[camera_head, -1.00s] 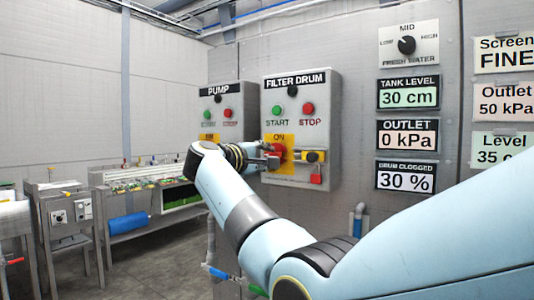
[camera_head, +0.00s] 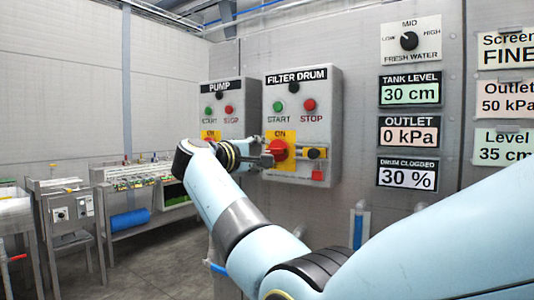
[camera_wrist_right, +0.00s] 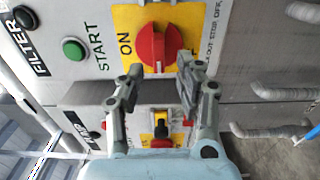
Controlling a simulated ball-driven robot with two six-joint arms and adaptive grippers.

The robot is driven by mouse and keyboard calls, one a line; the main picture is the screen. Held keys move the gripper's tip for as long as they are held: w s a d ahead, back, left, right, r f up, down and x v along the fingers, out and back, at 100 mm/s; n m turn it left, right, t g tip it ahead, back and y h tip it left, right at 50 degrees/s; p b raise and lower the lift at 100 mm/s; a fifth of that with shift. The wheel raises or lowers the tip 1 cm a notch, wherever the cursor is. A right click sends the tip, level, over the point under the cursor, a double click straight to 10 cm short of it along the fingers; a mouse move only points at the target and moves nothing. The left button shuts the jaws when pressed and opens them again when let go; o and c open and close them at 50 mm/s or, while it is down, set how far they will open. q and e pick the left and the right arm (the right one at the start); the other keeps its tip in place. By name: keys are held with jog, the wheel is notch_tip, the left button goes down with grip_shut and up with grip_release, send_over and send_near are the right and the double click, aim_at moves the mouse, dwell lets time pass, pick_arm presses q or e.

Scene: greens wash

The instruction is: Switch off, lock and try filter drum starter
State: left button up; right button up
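The filter drum starter (camera_head: 328,110) is a grey wall box in the head view with green START and red STOP buttons. Its red rotary knob (camera_head: 277,150) sits on a yellow plate under the word ON. To its right is a yellow slide with a dark centre (camera_head: 314,153). A small red padlock-like piece (camera_head: 317,175) shows below that. My right gripper (camera_head: 264,157) is just left of the knob. In the right wrist view its fingers (camera_wrist_right: 160,72) are spread and empty, and the knob (camera_wrist_right: 152,46) lies just ahead of their tips. My left gripper is out of view.
The PUMP starter (camera_head: 242,97) is close on the left, partly behind my right arm. The fresh water selector (camera_head: 409,41) and display panels (camera_head: 408,132) are on the right wall. A wash bench (camera_head: 140,185) stands further left.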

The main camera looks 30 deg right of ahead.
jog(key=v, duration=0.5)
dwell(0.3)
